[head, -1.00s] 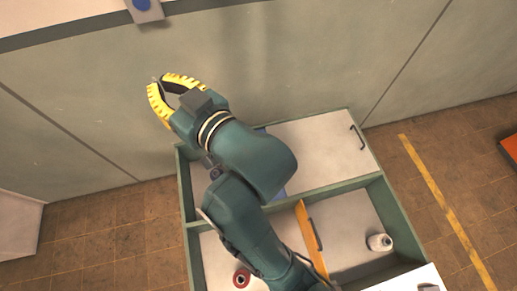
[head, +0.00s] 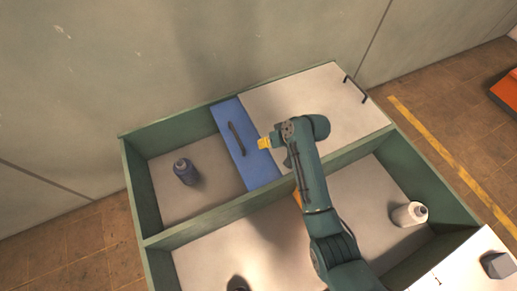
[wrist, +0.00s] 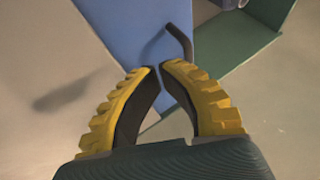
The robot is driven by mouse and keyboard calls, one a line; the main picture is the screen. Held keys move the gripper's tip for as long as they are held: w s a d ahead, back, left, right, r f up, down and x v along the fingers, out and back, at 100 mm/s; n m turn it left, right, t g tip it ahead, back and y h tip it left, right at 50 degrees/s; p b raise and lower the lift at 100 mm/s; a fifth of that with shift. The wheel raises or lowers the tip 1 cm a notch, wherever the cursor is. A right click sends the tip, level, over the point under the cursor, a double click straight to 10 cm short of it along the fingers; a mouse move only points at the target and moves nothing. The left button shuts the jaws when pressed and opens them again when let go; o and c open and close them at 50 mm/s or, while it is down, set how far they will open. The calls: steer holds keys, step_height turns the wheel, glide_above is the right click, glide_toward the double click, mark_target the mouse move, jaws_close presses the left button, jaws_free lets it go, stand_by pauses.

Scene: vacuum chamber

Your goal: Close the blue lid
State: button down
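The blue lid (head: 262,166) is a flat panel with a dark bar handle (head: 237,138). It lies across the middle of the back compartment of a green-walled case, beside a white panel on its right. The left part of that compartment is open. My gripper (head: 264,143) is above the lid's right part, to the right of the handle. In the wrist view, the yellow fingertips (wrist: 157,68) nearly meet with nothing between them. The handle (wrist: 180,42) shows just beyond them on the blue lid (wrist: 135,28). I cannot tell whether they touch it.
A dark blue bottle (head: 184,171) stands in the open left part. The white panel (head: 310,100) has its own handle. A white bottle (head: 409,214) is in the front right compartment. A green divider (head: 215,207) separates back from front. A wall rises behind the case.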

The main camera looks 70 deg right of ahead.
mark_target(252, 152)
steer(key=b+x, duration=0.4)
steer(key=x, duration=0.4)
steer(key=shift+f, duration=0.1)
steer(key=shift+w+f, duration=0.15)
steer(key=shift+w, duration=0.1)
